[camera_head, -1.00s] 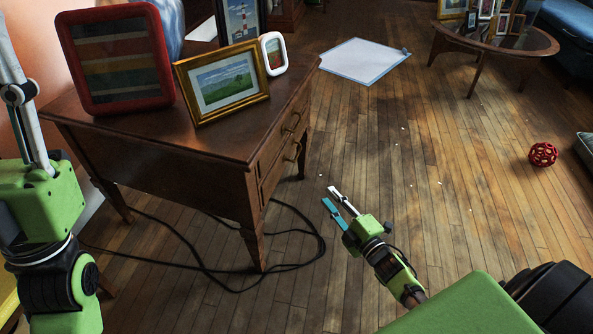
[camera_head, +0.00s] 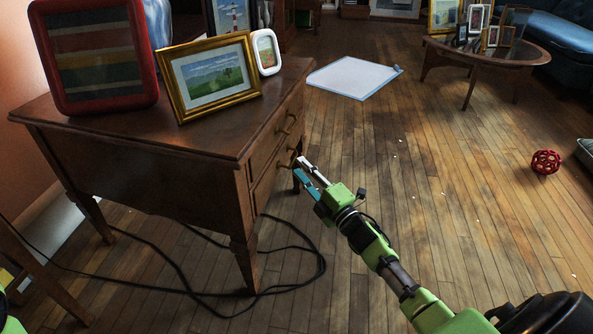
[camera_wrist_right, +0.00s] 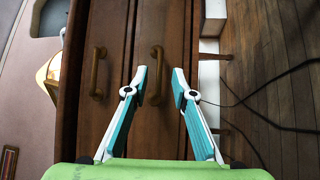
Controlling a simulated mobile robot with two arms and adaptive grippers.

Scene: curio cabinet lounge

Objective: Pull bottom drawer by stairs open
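The brown wooden cabinet (camera_head: 150,150) has two drawers on its right side, both closed. The lower drawer's curved brass handle (camera_head: 285,160) is just beyond my right gripper's tips. In the right wrist view, turned sideways, the bottom drawer (camera_wrist_right: 175,30) is the right-hand panel with its handle (camera_wrist_right: 157,75); the upper drawer's handle (camera_wrist_right: 97,72) is to the left. My right gripper (camera_head: 304,171) is open. Its fingertips (camera_wrist_right: 159,78) appear on either side of the lower handle; contact cannot be told. My left gripper is out of view; only a bit of my left arm shows.
Picture frames, including a gold one (camera_head: 212,80) and a red one (camera_head: 95,55), stand on the cabinet. Black cables (camera_head: 300,285) lie on the floor around its front leg.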

